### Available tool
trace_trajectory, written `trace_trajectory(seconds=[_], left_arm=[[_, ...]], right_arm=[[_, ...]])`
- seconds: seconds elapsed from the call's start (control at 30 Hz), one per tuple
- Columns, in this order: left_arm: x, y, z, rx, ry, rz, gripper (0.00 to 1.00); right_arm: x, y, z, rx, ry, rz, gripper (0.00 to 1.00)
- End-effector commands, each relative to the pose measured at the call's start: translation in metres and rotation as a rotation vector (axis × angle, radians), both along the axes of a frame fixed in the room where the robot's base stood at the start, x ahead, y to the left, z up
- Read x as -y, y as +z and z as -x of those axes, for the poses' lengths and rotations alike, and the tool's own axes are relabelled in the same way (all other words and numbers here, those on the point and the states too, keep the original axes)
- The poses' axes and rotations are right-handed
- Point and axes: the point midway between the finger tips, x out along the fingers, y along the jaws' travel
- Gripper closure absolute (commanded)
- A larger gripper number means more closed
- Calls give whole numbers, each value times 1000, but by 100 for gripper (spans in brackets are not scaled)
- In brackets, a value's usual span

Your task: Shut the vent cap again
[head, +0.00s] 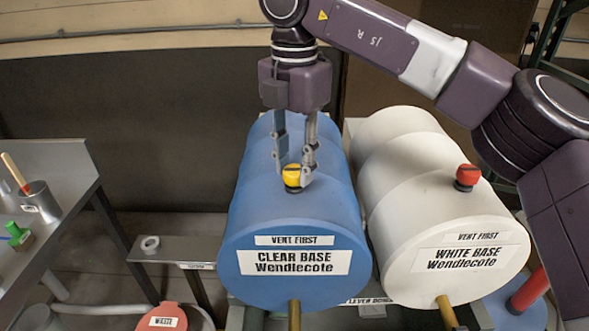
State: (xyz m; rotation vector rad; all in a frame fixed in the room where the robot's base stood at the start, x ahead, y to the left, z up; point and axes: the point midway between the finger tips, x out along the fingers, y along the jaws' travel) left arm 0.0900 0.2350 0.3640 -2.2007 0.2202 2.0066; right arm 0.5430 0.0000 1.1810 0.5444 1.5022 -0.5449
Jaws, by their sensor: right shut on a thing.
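A yellow vent cap (292,174) sits on top of the blue drum (290,220) labelled "CLEAR BASE Wendlecote" and "VENT FIRST". My right gripper (294,178) reaches down from above with its fingers on either side of the yellow cap, shut on it. A red vent cap (467,175) sits on the white drum (410,200) labelled "WHITE BASE". My left gripper does not show.
A metal table (65,165) at the left holds a grey can (42,201) with a wooden stick and a green-topped item (17,235). A red "WASTE" lid (162,318) is at the bottom. Brass outlets (294,315) stick out from the drum fronts.

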Motion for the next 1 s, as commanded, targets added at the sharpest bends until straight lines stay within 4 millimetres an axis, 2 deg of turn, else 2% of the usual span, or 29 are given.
trace_trajectory(seconds=[0.3, 0.77, 0.8, 0.93, 1.0], left_arm=[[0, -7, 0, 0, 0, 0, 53], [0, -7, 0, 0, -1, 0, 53], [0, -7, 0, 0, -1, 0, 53], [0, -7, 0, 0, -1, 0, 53], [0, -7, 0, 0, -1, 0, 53]], right_arm=[[0, 2, -1, 6, -96, -2, 95], [0, 2, -1, 5, -109, -2, 95], [0, 2, -1, 6, -108, -2, 69], [0, 2, -1, 4, -107, -2, 54], [0, 1, -1, 3, -107, -1, 53]])
